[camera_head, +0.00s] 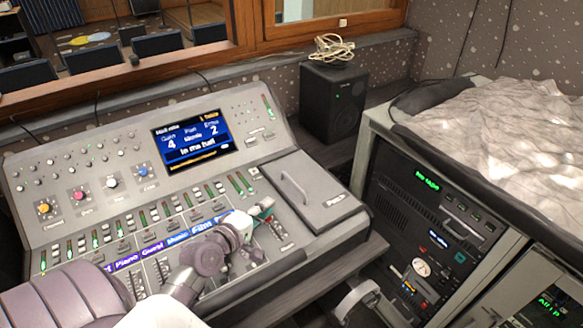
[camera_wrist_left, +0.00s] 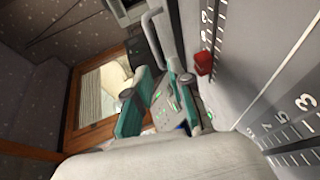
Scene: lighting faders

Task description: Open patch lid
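The patch lid (camera_head: 310,195) is a grey panel marked "Patch" at the right end of the mixing desk. It lies flat and looks closed. Its bar handle (camera_head: 297,187) stands along the lid's left part, and a grey bar that looks like this handle shows at the top of the left wrist view (camera_wrist_left: 152,38). My left gripper (camera_head: 265,207) is just left of the lid, above the faders, apart from the handle. In the left wrist view its teal-padded fingers (camera_wrist_left: 152,88) are spread with nothing seen between them. My right gripper's fingers are not seen.
A red fader cap (camera_wrist_left: 203,62) is close to the left gripper. The desk's screen (camera_head: 193,140) is lit. A black speaker (camera_head: 332,101) stands behind the lid. An equipment rack (camera_head: 430,215) with a cloth-covered top (camera_head: 510,125) stands to the right.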

